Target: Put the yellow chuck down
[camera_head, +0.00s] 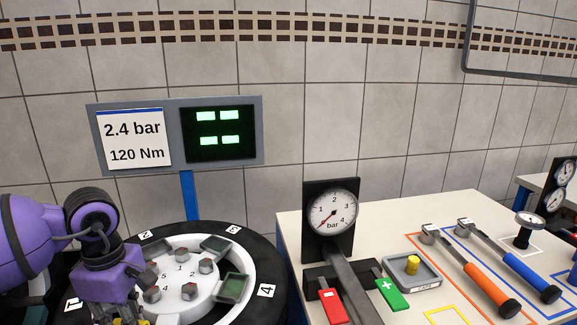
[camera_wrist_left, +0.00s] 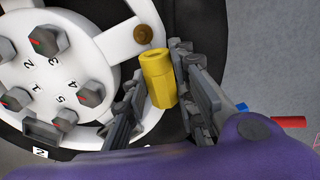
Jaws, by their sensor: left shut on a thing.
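The yellow chuck (camera_wrist_left: 159,78) is a faceted yellow sleeve with a round opening at its end. In the left wrist view it sits between the fingers of my left gripper (camera_wrist_left: 160,92), which is shut on it. It is over the white wheel's rim, close to a brass-coloured stub (camera_wrist_left: 143,35); I cannot tell whether they touch. In the head view my left gripper (camera_head: 128,312) is low at the left over the wheel (camera_head: 185,245), with only a bit of yellow showing below it. My right gripper is not in view.
The bench (camera_head: 440,222) to the right carries a pressure gauge (camera_head: 332,212), red (camera_head: 332,307) and green (camera_head: 391,293) buttons, and a small tray (camera_head: 391,280) with a yellow cap. A yellow outline (camera_head: 447,310) near its front looks empty. Orange (camera_head: 490,285) and blue (camera_head: 530,279) wrenches lie farther right.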

